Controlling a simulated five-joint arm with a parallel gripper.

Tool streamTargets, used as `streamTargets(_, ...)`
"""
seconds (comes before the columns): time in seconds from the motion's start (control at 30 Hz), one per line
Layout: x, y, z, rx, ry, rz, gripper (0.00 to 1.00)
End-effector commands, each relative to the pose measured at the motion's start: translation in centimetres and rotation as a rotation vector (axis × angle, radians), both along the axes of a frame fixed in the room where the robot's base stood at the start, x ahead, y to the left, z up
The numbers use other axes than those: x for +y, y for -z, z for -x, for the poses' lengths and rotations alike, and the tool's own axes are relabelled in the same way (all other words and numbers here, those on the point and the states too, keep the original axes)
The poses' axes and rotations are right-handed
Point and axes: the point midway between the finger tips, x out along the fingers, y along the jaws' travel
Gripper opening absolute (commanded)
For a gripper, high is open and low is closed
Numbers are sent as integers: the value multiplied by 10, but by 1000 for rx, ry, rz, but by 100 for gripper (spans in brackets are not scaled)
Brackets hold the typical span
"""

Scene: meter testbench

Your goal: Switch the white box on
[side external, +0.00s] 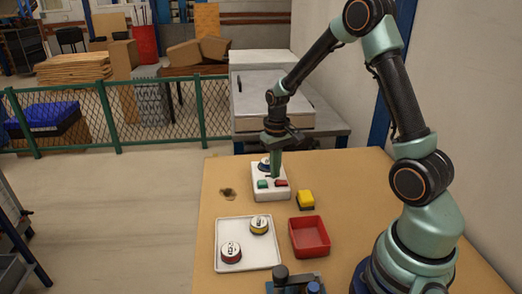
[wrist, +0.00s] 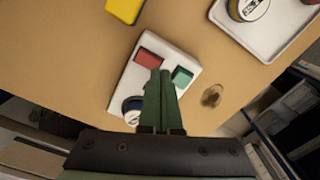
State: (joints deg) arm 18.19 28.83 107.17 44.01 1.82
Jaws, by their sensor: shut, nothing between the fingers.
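The white box (side external: 258,191) lies flat on the wooden table, with a green button (side external: 262,184), a red button (side external: 281,183) and a blue-rimmed round meter on its far end. In the wrist view the white box (wrist: 136,76) shows the red button (wrist: 147,58), the green button (wrist: 182,76) and the meter (wrist: 132,108), partly hidden. My gripper (wrist: 160,75) is shut and empty, pointing down over the box between meter and buttons. Its tips appear close to both buttons; I cannot tell whether they touch anything.
A white tray (side external: 271,262) holds two round meters, one red-rimmed and one yellow-rimmed. A red bin (side external: 327,236) stands right of it, with a yellow block (side external: 306,199) behind. A blue-grey fixture (side external: 297,286) sits at the front. A dark stain (side external: 228,193) marks the table left of the box.

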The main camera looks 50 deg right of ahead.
Motion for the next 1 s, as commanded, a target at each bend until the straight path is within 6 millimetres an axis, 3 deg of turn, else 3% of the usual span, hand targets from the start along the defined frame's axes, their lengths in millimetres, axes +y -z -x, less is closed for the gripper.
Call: streamTargets(1.0, 0, 7, 0, 0, 0, 0, 0)
